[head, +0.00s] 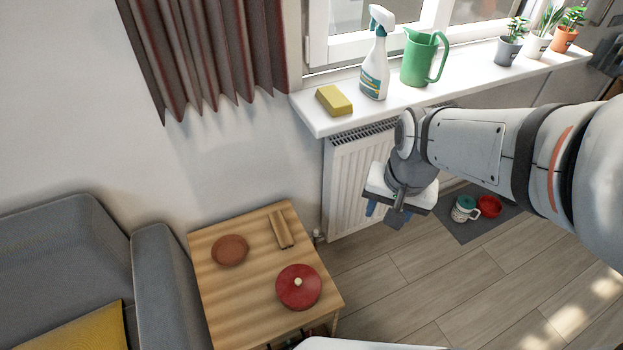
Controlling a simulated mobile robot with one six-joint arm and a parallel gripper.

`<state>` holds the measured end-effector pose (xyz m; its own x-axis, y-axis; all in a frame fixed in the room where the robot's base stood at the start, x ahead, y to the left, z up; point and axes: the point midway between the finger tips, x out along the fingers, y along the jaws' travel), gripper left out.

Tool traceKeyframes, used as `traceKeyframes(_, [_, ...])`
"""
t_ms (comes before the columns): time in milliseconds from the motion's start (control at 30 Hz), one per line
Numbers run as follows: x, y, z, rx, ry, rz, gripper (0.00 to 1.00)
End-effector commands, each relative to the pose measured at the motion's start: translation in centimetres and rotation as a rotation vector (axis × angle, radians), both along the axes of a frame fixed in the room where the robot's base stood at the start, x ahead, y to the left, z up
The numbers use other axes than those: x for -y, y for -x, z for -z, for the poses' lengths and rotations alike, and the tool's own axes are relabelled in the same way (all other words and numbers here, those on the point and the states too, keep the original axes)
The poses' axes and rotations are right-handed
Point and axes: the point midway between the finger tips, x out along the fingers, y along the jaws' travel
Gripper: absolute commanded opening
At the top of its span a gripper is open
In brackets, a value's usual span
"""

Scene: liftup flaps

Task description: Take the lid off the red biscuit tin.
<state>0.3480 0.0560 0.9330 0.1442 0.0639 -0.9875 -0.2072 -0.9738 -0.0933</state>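The red biscuit tin (291,302) stands on the small wooden table, near its front right corner. Its red lid (307,276) is on top and has a small cream knob (298,282) in the middle. My gripper (387,212) hangs in front of the radiator, up and to the right of the tin and well apart from it. Its blue-tipped fingers point down and look spread, with nothing seen between them. The tin's side is mostly hidden under the lid from this high view.
The wooden table (225,290) also holds a brown round dish (230,250) and a tan block-like item (281,229). A grey sofa (165,285) adjoins it at left. The windowsill (320,122) carries a sponge, spray bottle, green jug and plants. A dark mat (463,232) holds mugs.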

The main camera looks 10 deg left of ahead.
Motion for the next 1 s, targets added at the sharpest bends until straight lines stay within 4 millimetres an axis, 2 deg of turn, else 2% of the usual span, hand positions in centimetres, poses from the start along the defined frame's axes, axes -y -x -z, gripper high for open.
traceKeyframes(33, [-1.9,-1.0,5.2,-0.039,-0.016,0.042,0.45])
traceKeyframes(200, [-7.8,-3.3,15.5,-0.134,-0.057,0.244,0.45])
traceKeyframes(300, [-11.0,-3.8,21.2,-0.185,-0.062,0.361,0.45])
traceKeyframes(400, [-13.7,-3.9,25.9,-0.223,-0.058,0.459,0.45])
traceKeyframes(500, [-15.5,-3.7,29.2,-0.247,-0.052,0.533,0.45])
traceKeyframes(600, [-16.6,-3.5,31.1,-0.262,-0.045,0.579,0.45])
traceKeyframes(1000, [-17.4,-3.3,35.0,-0.268,-0.043,0.604,0.45])
